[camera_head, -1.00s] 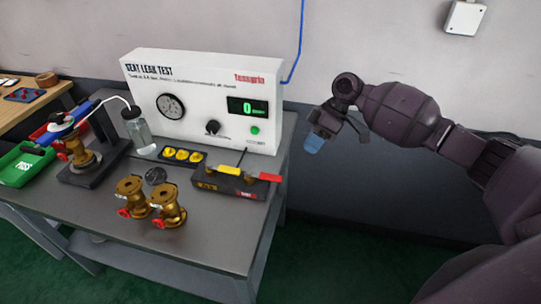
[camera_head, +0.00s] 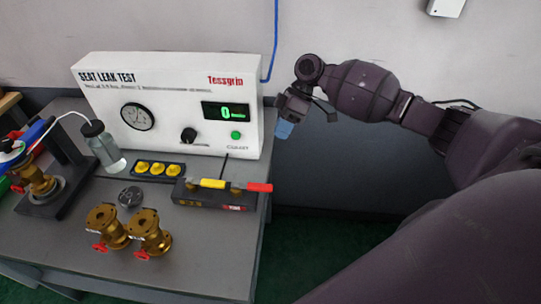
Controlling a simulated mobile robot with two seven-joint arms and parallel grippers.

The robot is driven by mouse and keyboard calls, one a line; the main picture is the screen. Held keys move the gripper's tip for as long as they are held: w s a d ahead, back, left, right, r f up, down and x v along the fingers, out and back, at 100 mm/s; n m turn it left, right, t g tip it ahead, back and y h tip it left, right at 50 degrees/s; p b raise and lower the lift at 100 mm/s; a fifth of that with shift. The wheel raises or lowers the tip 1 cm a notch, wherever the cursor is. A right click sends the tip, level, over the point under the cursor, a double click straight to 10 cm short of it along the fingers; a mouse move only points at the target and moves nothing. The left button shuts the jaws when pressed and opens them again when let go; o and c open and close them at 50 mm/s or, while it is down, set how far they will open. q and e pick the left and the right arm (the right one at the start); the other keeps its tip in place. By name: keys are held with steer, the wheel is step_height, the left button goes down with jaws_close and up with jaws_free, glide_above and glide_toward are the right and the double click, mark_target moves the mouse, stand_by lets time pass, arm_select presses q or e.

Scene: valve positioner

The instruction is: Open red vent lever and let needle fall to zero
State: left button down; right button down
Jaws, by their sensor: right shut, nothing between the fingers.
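The red vent lever (camera_head: 259,187) sticks out to the right from the dark valve block (camera_head: 215,194) at the table's right edge. A yellow lever (camera_head: 212,184) lies beside it on the same block. The round gauge (camera_head: 137,117) is on the white SEAT LEAK TEST panel (camera_head: 180,75); its needle is too small to read. The green display (camera_head: 226,111) shows 0. My right gripper (camera_head: 284,130) is shut and empty, with bluish fingertips pointing down. It hangs right of the panel, above and apart from the red lever. My left gripper is not in view.
Two brass valves (camera_head: 148,235) with red handles stand at the table front. A third brass valve (camera_head: 35,178) is clamped at left, near a clear bottle (camera_head: 103,147). A tray of yellow knobs (camera_head: 157,169) lies before the panel. Space right of the table (camera_head: 200,262) is open.

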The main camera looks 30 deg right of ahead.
mark_target(252, 187)
steer(key=x, duration=0.9)
steer(key=shift+a+f, duration=0.2)
steer(key=shift+f, duration=0.05)
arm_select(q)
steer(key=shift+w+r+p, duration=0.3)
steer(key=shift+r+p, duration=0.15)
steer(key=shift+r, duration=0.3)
arm_select(e)
steer(key=shift+s+a, duration=0.6)
steer(key=shift+s, duration=0.2)
steer(key=shift+s+a, duration=0.55)
steer(key=shift+s, duration=0.3)
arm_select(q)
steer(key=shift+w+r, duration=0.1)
arm_select(e)
steer(key=shift+r, duration=0.1)
